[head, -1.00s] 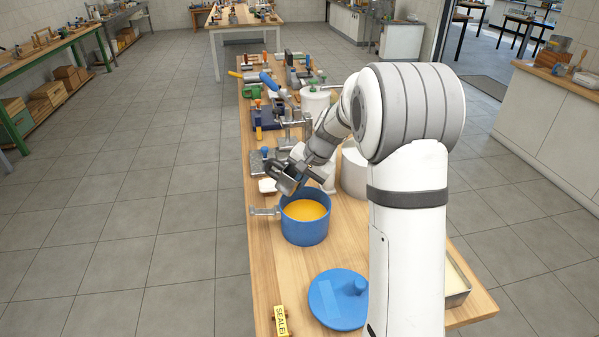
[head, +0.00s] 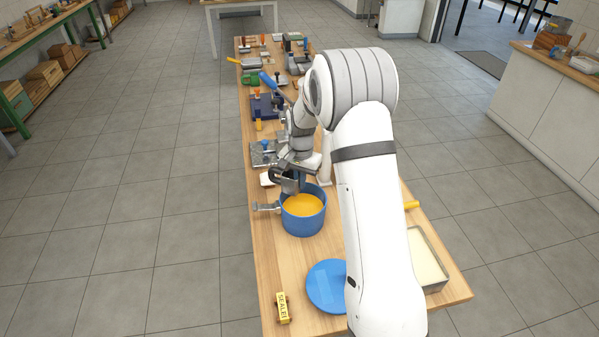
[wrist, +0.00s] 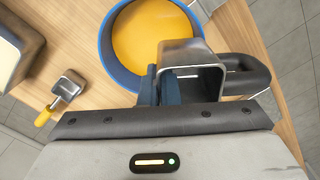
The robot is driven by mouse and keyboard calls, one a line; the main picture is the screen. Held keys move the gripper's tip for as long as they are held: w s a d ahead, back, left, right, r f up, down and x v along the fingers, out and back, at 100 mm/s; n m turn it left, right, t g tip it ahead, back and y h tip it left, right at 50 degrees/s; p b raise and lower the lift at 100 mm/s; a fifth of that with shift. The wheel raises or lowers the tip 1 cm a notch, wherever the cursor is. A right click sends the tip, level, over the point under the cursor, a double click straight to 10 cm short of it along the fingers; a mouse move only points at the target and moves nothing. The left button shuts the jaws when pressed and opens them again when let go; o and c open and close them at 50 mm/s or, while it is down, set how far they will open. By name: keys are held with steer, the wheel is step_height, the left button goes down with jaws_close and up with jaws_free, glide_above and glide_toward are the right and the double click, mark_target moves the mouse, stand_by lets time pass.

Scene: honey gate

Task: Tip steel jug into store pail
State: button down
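The steel jug (head: 287,182) is in my gripper (head: 297,166), tilted above the far left rim of the blue store pail (head: 303,226). The pail stands upright on the bench and holds orange-yellow honey. In the wrist view my gripper (wrist: 160,88) has its dark fingers against the jug (wrist: 192,52), and a black handle (wrist: 255,75) loops to the right. The jug overlaps the lower edge of the pail (wrist: 107,55) there. No stream from the jug shows. My wrist hides part of the jug and fingers.
A blue lid (head: 323,285) and a yellow sealed tag (head: 282,307) lie in front of the pail. A metal fitting (head: 266,207) sticks out at its left. A pale-filled tray (head: 428,258) is at the right. A small scoop (wrist: 68,86) lies nearby. Tools crowd the far bench.

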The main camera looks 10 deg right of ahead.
stand_by(0.3)
steer(key=shift+r+p, duration=0.7)
steer(key=shift+r, duration=0.85)
steer(key=shift+s+f, duration=0.1)
